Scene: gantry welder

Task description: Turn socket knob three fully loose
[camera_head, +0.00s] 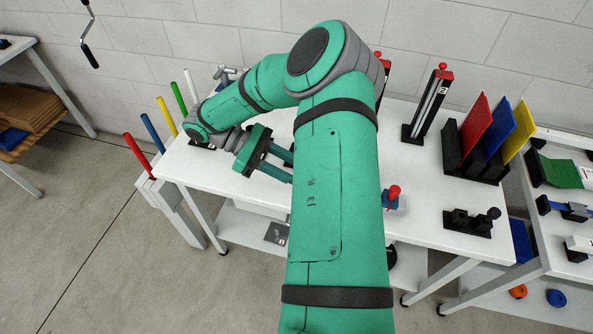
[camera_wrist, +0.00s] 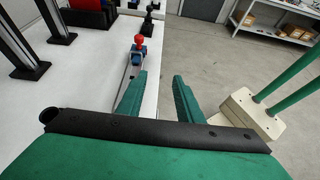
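I cannot tell which part is socket knob three; no number three shows. A red knob (camera_head: 393,191) tops a small blue block (camera_head: 391,204) on the table's front edge, and the same red knob shows in the wrist view (camera_wrist: 139,39). A black post (camera_head: 428,108) at the back carries a label "2" and a red top (camera_head: 442,72). My gripper (camera_head: 281,164) is over the table's left part, its fingers pointing right. In the wrist view my gripper (camera_wrist: 158,92) is open, with only table edge and floor between its fingers. My arm hides the table's middle.
Red (camera_head: 137,153), blue (camera_head: 152,133), yellow (camera_head: 167,117), green (camera_head: 179,98) and white (camera_head: 190,86) rods stand along the left end. A black rack (camera_head: 475,160) holds coloured panels at the right. A black fixture (camera_head: 470,222) sits at the front right. The table (camera_head: 435,215) is clear between.

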